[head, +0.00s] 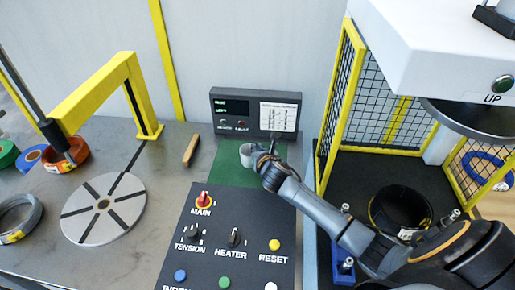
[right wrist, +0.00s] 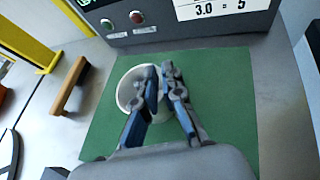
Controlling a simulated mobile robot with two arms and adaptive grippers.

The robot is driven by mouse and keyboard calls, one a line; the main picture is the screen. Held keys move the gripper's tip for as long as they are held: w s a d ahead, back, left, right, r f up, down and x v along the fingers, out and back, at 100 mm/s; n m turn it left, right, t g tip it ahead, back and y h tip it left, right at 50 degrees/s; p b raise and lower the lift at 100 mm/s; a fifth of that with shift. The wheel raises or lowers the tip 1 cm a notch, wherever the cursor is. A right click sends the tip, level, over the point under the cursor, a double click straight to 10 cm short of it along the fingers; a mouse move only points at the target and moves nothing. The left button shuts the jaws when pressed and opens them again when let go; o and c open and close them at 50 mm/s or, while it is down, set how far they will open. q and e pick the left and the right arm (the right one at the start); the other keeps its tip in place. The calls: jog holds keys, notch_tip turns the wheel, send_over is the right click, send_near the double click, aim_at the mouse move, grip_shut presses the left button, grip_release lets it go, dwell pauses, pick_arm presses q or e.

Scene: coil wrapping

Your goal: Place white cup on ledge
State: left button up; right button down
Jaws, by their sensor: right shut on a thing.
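The white cup (head: 248,154) is at the green mat (head: 228,173), just in front of the dark display box. It also shows in the right wrist view (right wrist: 126,90). My right gripper (head: 268,160) is shut on the cup's wall, with one finger inside the rim and the other outside (right wrist: 166,72). The cup looks upright. I cannot tell whether its base touches the mat. The fingers hide the cup's right side. No surface is clearly marked as the ledge. My left gripper is not in view.
The display box (head: 256,112) stands close behind the cup. The control panel (head: 232,240) is in front. A yellow-framed mesh cage (head: 348,90) is at right, a round turntable (head: 103,208) at left. The mat's left part is clear.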

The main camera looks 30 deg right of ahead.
jog(key=c, duration=1.9)
grip_release()
jog(key=shift+f, duration=0.1)
jog(key=o, duration=0.4)
jog(key=shift+o, duration=0.2)
